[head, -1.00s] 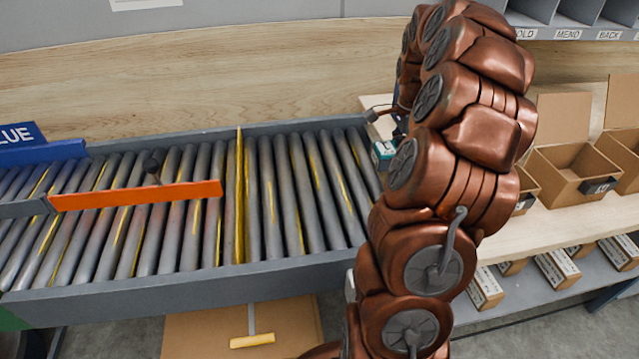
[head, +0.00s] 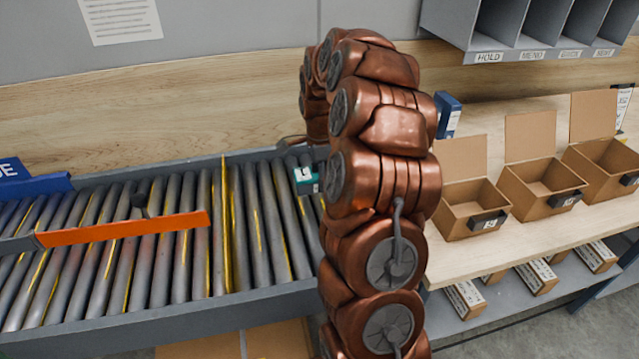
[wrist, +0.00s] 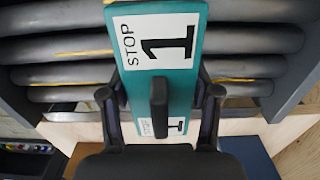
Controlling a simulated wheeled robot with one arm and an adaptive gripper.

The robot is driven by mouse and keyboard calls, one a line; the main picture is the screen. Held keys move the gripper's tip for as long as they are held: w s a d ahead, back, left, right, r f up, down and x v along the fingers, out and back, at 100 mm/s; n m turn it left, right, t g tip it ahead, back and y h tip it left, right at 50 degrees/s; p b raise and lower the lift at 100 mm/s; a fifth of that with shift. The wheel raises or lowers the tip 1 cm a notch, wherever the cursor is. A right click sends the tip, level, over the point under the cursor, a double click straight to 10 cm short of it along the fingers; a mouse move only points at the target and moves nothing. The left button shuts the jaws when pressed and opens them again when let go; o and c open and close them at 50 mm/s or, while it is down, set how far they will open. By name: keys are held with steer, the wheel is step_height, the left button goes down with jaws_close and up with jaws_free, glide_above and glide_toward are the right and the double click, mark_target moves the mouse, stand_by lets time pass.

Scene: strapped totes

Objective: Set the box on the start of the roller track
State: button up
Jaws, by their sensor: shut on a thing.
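The box (wrist: 185,70) is teal with a white "STOP 1" label and fills the middle of the wrist view. My gripper (wrist: 160,100) is shut on it, one finger on each side. In the head view a part of the box (head: 306,182) shows left of my copper arm, over the right end of the roller track (head: 180,322). My arm hides the rest of the box and the gripper there. Rollers show behind the box in the wrist view. I cannot tell whether the box touches them.
An orange bar (head: 125,229) lies across the rollers, left of a yellow upright strip (head: 226,225). On the wooden bench (head: 455,270) at right stand several open cardboard boxes (head: 540,187) and a blue box (head: 448,115). Grey pigeonholes (head: 540,25) hang above.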

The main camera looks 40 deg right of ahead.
step_height(320, 180, down, 3)
steer(key=shift+r+p, duration=0.15)
steer(key=shift+p, duration=0.6)
steer(key=shift+f, duration=0.3)
steer(key=shift+f, duration=0.2)
steer(key=o, duration=1.4)
steer(key=shift+o, duration=0.2)
steer(key=shift+r, duration=0.15)
step_height(320, 180, up, 11)
steer(key=b, duration=0.3)
steer(key=shift+r+b, duration=0.2)
steer(key=shift+b, duration=0.2)
steer(key=shift+r, duration=0.35)
